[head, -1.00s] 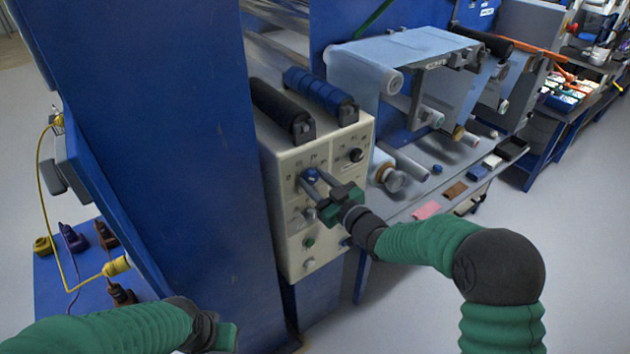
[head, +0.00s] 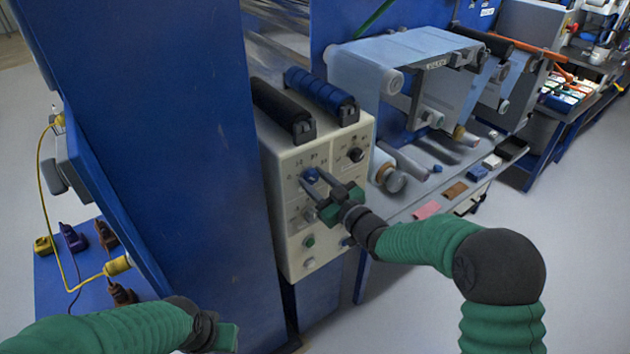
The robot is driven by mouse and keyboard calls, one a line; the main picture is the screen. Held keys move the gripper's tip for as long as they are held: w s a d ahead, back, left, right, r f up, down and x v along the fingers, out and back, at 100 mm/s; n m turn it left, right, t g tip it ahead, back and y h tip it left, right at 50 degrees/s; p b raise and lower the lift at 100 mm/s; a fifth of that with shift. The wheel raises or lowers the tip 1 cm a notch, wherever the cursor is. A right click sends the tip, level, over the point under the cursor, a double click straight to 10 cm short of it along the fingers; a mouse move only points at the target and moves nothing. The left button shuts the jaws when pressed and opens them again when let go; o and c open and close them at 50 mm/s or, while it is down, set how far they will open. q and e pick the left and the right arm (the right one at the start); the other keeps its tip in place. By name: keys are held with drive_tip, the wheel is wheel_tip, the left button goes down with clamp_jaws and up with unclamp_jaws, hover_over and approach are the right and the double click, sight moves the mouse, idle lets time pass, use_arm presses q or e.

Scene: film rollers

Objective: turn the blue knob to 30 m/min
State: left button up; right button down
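The blue knob (head: 309,174) sits on the upper front of a cream control box (head: 288,232), with small dial marks above it. My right gripper (head: 313,180) reaches in from the right with its two fingers at the knob. The fingers appear to be on either side of it, but the gap is too small to see whether they grip it. The fingers partly cover the knob, and its pointer cannot be read. My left gripper (head: 226,337) is at the bottom, far from the box, and its fingers are not clearly seen.
A black knob (head: 355,155) is to the right of the blue one. Other knobs and a green button (head: 308,242) are lower on the box. A black roller (head: 282,108) and a blue roller (head: 320,94) lie on top. A large blue panel (head: 200,150) stands left.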

drive_tip(key=c, duration=0.9)
unclamp_jaws()
drive_tip(key=shift+s+r, duration=0.1)
drive_tip(key=shift+r, duration=0.15)
drive_tip(key=shift+f, duration=0.1)
drive_tip(key=b+v, duration=0.1)
drive_tip(key=v, duration=1.5)
drive_tip(key=shift+s+d, duration=0.3)
